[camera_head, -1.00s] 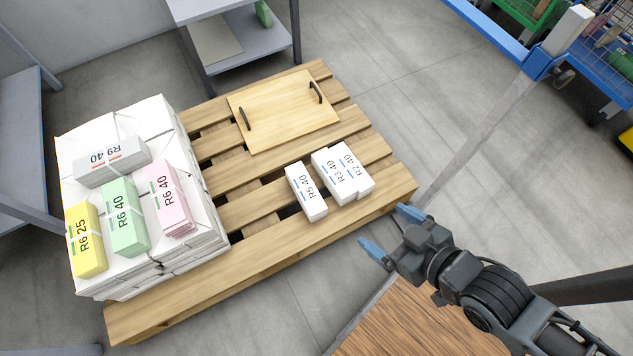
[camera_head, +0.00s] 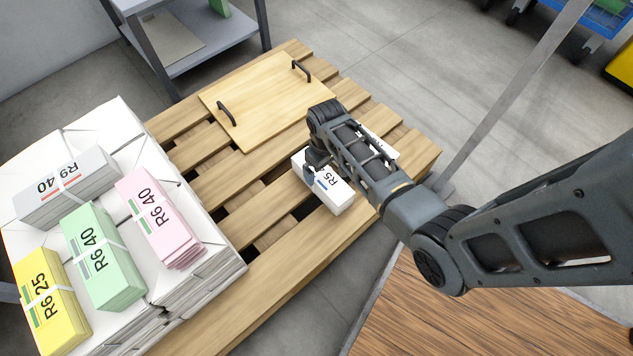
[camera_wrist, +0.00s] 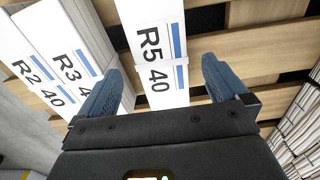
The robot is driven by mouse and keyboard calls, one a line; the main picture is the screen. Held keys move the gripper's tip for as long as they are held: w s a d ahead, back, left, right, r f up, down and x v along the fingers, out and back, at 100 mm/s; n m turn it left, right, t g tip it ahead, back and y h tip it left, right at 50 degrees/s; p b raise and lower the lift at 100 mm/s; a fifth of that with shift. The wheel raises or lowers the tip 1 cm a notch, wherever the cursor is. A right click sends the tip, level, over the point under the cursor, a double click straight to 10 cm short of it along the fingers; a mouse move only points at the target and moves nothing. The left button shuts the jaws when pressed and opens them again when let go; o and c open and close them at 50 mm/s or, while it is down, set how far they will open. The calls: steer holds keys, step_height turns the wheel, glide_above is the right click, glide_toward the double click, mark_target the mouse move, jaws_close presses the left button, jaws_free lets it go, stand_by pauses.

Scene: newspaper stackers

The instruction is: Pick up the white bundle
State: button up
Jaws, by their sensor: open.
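The white bundle labelled R5 40 (camera_head: 328,190) lies on the pallet in the head view, partly hidden by my arm. In the wrist view the same bundle (camera_wrist: 154,40) runs between my two blue fingers. My gripper (camera_wrist: 165,80) is open, with one finger on each side of the bundle; contact is not visible. In the head view my gripper (camera_head: 318,162) is over the bundle, its fingers mostly hidden. Two more white bundles, R3 (camera_wrist: 65,45) and R2 (camera_wrist: 25,65), lie side by side to the left in the wrist view.
The wooden pallet (camera_head: 265,285) carries a wooden board with black handles (camera_head: 255,95). A wrapped stack (camera_head: 115,140) at left bears grey (camera_head: 65,188), yellow (camera_head: 50,305), green (camera_head: 103,255) and pink (camera_head: 160,220) bundles. A grey shelf (camera_head: 215,45) stands behind.

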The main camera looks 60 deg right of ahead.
mark_target(322, 174)
steer(key=shift+w+d+f, duration=0.1)
steer(key=shift+w+f, duration=0.05)
steer(key=shift+f, duration=0.25)
step_height(322, 174, down, 7)
steer(key=b, duration=0.5)
steer(key=shift+w, duration=0.15)
steer(key=shift+r, duration=0.1)
jaws_close()
stand_by(0.4)
